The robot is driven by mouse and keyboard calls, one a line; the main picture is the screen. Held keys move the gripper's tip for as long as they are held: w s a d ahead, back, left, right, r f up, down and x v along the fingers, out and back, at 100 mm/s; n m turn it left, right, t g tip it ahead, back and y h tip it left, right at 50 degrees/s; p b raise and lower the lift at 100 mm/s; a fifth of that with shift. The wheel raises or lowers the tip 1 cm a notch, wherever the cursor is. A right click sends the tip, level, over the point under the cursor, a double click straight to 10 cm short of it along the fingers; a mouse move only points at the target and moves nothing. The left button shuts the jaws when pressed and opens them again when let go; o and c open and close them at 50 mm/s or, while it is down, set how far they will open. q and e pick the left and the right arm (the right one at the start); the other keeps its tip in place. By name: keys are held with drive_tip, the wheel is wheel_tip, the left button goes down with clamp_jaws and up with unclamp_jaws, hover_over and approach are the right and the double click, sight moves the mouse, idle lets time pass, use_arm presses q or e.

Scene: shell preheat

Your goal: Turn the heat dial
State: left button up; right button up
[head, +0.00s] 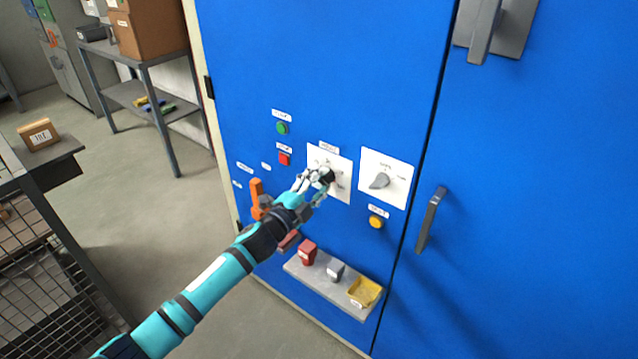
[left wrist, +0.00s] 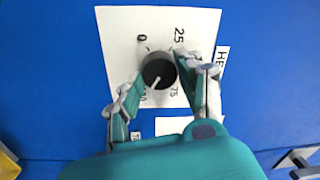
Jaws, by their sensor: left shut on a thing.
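The heat dial (head: 327,174) is a round dark knob on a white plate (head: 343,163) on the blue cabinet front. In the left wrist view the dial (left wrist: 157,70) has a white mark pointing to the lower left, near a partly hidden label starting with 1. The plate (left wrist: 120,35) there shows 0 at upper left, 25 at upper right and 75 at lower right. My left gripper (head: 321,181) is shut on the dial, with a finger on either side of it (left wrist: 160,74). My right gripper is not in view.
A second plate with a grey selector knob (head: 379,181) is to the right. Green (head: 282,128), red (head: 285,159) and yellow (head: 376,222) buttons surround the plates. An orange handle (head: 257,192) is left of my gripper. A grey shelf (head: 318,280) with small items juts out below.

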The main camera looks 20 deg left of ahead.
use_arm(q)
drive_tip(key=shift+f, duration=0.2)
drive_tip(key=o, duration=1.2)
drive_tip(key=shift+r, duration=0.1)
drive_tip(key=shift+c, duration=0.2)
drive_tip(key=shift+s, duration=0.1)
drive_tip(key=v, duration=1.2)
